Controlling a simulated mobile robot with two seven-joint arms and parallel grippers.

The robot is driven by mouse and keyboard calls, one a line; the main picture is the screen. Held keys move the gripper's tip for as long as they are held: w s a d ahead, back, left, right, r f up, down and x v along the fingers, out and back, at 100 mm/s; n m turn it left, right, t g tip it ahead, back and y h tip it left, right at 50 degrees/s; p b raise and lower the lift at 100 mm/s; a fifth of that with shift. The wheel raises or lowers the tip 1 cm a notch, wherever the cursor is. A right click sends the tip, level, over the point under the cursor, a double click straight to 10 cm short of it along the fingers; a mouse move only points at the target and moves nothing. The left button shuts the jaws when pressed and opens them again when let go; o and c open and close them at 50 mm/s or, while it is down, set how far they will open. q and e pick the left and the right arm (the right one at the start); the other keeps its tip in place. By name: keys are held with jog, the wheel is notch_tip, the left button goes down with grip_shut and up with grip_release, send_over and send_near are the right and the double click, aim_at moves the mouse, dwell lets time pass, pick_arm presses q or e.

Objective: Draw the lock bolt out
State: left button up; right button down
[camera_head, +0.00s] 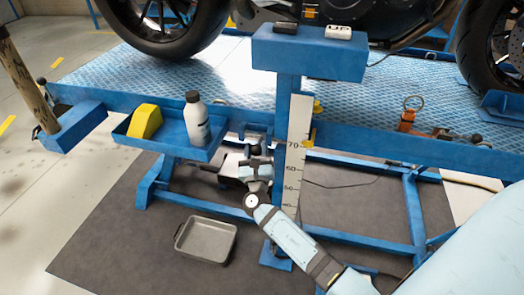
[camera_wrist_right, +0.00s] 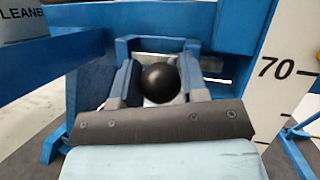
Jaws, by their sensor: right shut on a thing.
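The lock bolt shows as a round black knob (camera_wrist_right: 160,83) in the right wrist view, in front of a blue bracket (camera_wrist_right: 155,45). My right gripper (camera_wrist_right: 158,78) has one finger on each side of the knob and is shut on it. In the head view my right gripper (camera_head: 256,141) is beside the blue post, under the edge of the lift platform (camera_head: 350,134). The bolt's shaft is hidden behind the knob. My left gripper is in neither view.
A blue tray (camera_head: 160,146) with a white bottle (camera_head: 195,118) and a yellow block (camera_head: 145,121) is left of my right gripper. A white scale (camera_head: 297,150) on the post stands close on the right. A grey pan (camera_head: 206,240) lies on the dark mat below.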

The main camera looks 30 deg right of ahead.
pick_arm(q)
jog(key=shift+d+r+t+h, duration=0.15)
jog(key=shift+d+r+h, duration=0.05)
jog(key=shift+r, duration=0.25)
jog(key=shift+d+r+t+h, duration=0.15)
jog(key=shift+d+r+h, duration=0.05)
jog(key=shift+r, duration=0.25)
pick_arm(e)
jog(key=w+a, duration=0.2)
jog(key=shift+w+a+r, duration=0.1)
jog(key=shift+w+a, duration=0.05)
jog(key=shift+w, duration=0.2)
jog(key=c, duration=0.8)
grip_release()
jog(key=shift+o, duration=0.6)
jog(key=shift+w+a, duration=0.1)
jog(key=shift+w, duration=0.05)
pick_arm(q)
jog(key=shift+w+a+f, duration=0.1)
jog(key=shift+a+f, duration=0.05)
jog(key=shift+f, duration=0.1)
pick_arm(e)
jog(key=shift+f, duration=0.2)
